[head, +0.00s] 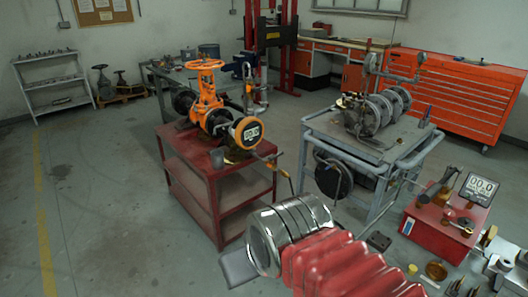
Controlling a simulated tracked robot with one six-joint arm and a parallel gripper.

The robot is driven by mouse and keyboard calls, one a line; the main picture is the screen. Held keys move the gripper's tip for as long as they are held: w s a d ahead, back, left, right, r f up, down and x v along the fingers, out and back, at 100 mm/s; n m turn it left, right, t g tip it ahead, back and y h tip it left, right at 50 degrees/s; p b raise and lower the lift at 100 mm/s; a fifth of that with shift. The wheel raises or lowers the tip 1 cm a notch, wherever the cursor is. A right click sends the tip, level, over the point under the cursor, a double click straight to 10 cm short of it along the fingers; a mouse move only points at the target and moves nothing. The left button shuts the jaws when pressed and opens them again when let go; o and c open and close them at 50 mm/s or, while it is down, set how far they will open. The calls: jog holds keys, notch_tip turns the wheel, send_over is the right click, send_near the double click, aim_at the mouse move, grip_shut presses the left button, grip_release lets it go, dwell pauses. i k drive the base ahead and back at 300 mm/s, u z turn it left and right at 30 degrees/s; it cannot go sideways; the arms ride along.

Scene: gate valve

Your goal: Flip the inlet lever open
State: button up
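An orange gate valve (207,100) with a handwheel (204,65) on top stands on a red cart (190,155), left of centre. A round digital display (251,133) faces me at its near end. A thin rod or lever (268,158) sticks out to the right below the display; I cannot tell for sure that it is the inlet lever, or its position. My arm, with red bellows and a shiny metal cylinder, reaches in from the bottom. A grey flat part (238,268), perhaps of my gripper, shows at its left; the fingers cannot be made out. It appears apart from the valve.
A grey cart (380,150) with a flanged pipe assembly (375,110) and a hose reel (333,179) stands to the right. A red box with a digital readout (478,188) and loose parts sit at lower right. Orange tool cabinets (455,95) line the back. The left floor is clear.

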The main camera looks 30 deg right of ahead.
aim_at(272, 158)
jog(key=z, duration=0.1)
jog(key=i, duration=0.75)
jog(key=z, duration=0.6)
jog(key=i, duration=0.6)
jog(key=u, duration=0.05)
jog(key=k, duration=0.35)
jog(key=u, duration=0.45)
jog(key=i, duration=0.4)
